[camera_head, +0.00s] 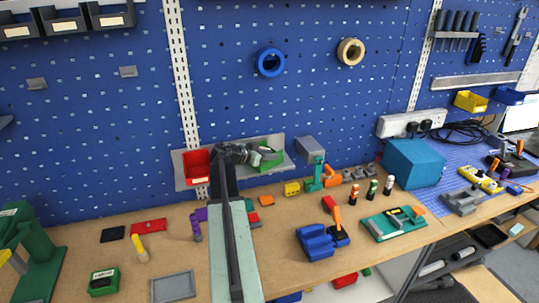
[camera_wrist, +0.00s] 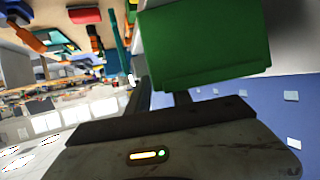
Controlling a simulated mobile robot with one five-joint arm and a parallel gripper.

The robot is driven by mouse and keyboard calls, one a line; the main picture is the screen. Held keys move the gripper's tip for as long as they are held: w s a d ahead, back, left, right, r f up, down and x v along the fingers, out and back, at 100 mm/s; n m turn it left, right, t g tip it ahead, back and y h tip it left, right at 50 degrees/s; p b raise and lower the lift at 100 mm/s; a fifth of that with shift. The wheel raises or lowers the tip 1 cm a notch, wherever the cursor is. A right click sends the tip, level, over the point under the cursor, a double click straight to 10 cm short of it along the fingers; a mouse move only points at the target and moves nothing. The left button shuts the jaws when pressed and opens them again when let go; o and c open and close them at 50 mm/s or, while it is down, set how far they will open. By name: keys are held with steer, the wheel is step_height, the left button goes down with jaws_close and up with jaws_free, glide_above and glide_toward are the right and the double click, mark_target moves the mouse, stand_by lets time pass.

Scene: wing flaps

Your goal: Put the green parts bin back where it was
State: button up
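The green parts bin (camera_head: 273,159) is at the right part of a light grey shelf (camera_head: 232,145) on the blue pegboard, partly hidden by my gripper. In the wrist view the green bin (camera_wrist: 205,45) fills the upper middle, close to the fingers. My gripper (camera_head: 260,156) is at the bin, one dark finger along its left side and the other running behind its near edge. It appears shut on the bin's wall. I cannot tell whether the bin's base touches the shelf.
A red bin (camera_head: 198,167) sits at the shelf's left end, left of my arm. A grey box (camera_head: 310,148) is just right of the shelf. The bench (camera_head: 275,215) below holds several small parts, a blue vise (camera_head: 316,241) and a teal box (camera_head: 413,163).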

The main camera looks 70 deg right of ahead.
steer(key=p+v, duration=0.4)
steer(key=v, duration=0.8)
steer(key=w+a+f+n+t+y, duration=0.2)
steer(key=w+a+f+n, duration=0.2)
steer(key=w+a, duration=0.45)
steer(key=w+a+f+n+t+y, duration=0.1)
steer(key=w+a+f+n+t, duration=0.25)
steer(key=a, duration=0.85)
steer(key=w+a+f+n+y, duration=0.2)
steer(key=w+a+f+n, duration=0.15)
steer(key=w+a, duration=0.55)
steer(key=a+f+n+y, duration=0.2)
steer(key=a+n, duration=0.4)
steer(key=a, duration=1.2)
steer(key=a+f+n+y, duration=0.1)
steer(key=a+n+y, duration=0.3)
steer(key=a, duration=1.4)
steer(key=n, duration=0.2)
steer(key=shift+a+f+n+t+y, duration=0.25)
steer(key=shift+f+n+t+y, duration=0.1)
steer(key=shift+f+n+y, duration=0.05)
